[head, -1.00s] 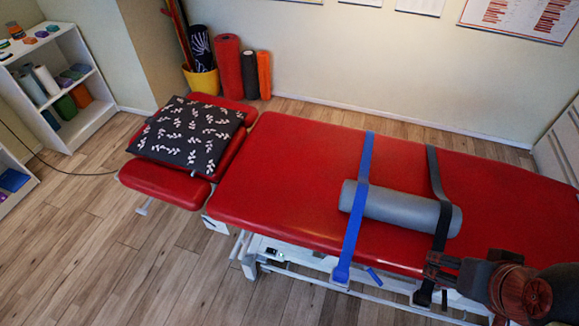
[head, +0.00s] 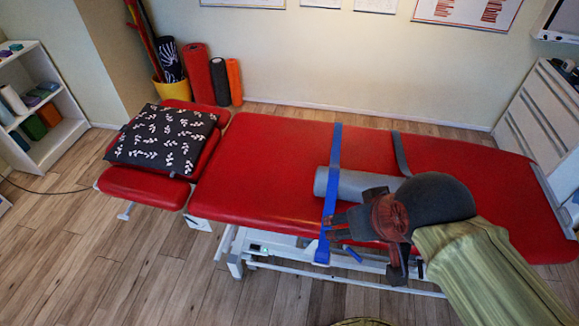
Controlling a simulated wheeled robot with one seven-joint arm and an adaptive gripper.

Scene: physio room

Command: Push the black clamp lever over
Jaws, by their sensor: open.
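A black strap (head: 401,153) crosses the red treatment table (head: 270,165) and a grey roll (head: 347,186). Its lower part is mostly hidden behind my gripper and arm. A dark piece (head: 396,268) below my wrist looks like the strap's lower end and clamp. I cannot make out the black lever on it. A blue strap (head: 333,175) lies to the left, with a small blue lever (head: 352,254) sticking out beside its lower end. My gripper (head: 336,226) is open and points left, its fingertips in front of the blue strap in the picture.
A patterned dark cushion (head: 165,138) lies on the table's head end. A yellow bin (head: 175,88) and rolled mats (head: 222,75) stand by the back wall. White drawers (head: 545,118) stand at the right. The floor at the front left is clear.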

